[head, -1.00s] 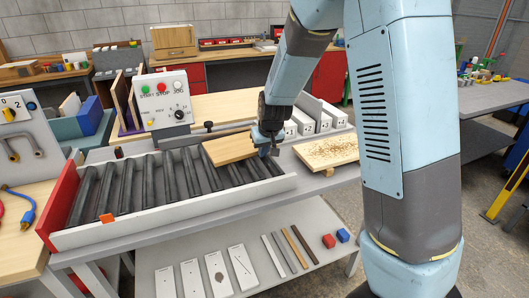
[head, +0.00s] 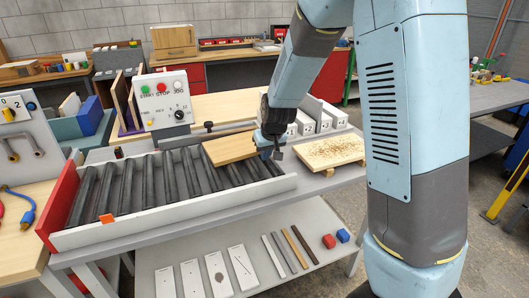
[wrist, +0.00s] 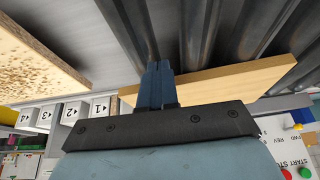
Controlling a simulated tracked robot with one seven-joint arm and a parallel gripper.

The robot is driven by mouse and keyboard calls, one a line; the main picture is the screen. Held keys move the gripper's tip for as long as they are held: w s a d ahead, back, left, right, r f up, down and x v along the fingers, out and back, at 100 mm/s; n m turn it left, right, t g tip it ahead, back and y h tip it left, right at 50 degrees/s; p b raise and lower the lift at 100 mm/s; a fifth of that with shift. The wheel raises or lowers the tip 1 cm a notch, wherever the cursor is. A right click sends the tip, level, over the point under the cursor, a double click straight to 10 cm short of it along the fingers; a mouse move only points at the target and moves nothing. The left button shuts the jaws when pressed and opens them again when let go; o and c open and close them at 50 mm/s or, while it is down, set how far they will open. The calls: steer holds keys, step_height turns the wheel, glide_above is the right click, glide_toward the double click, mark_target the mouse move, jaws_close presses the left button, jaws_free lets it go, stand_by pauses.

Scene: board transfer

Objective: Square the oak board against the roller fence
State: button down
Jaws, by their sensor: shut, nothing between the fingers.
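The oak board (head: 230,149) is a pale flat plank lying on the dark rollers (head: 150,180) near the right end of the conveyor. In the wrist view the board (wrist: 235,80) lies beside and behind my fingers. My gripper (head: 276,153) is at the board's right end, low over the conveyor's right end. Its blue fingers (wrist: 157,85) are shut together with nothing between them. I cannot tell whether they touch the board. A light rail (head: 180,216) runs along the front of the rollers, and a red plate (head: 62,205) closes the left end. The far rail is partly hidden.
A speckled board (head: 330,153) lies on the table right of my gripper. Numbered white blocks (head: 307,124) stand behind it. A control box (head: 163,100) with buttons stands behind the rollers.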

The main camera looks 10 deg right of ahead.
steer(key=shift+s, duration=0.15)
step_height(320, 180, up, 7)
stand_by(0.8)
steer(key=s+d+r+m, duration=0.2)
steer(key=s+d+r, duration=0.7)
steer(key=s+r, duration=0.3)
steer(key=s+d+r, duration=0.1)
steer(key=s+d, duration=0.2)
steer(key=s, duration=0.6)
steer(key=s+d+r+m+t+h, duration=0.1)
steer(key=s+d, duration=0.2)
steer(key=s, duration=0.5)
steer(key=shift+s+r, duration=0.35)
steer(key=shift+s, duration=0.05)
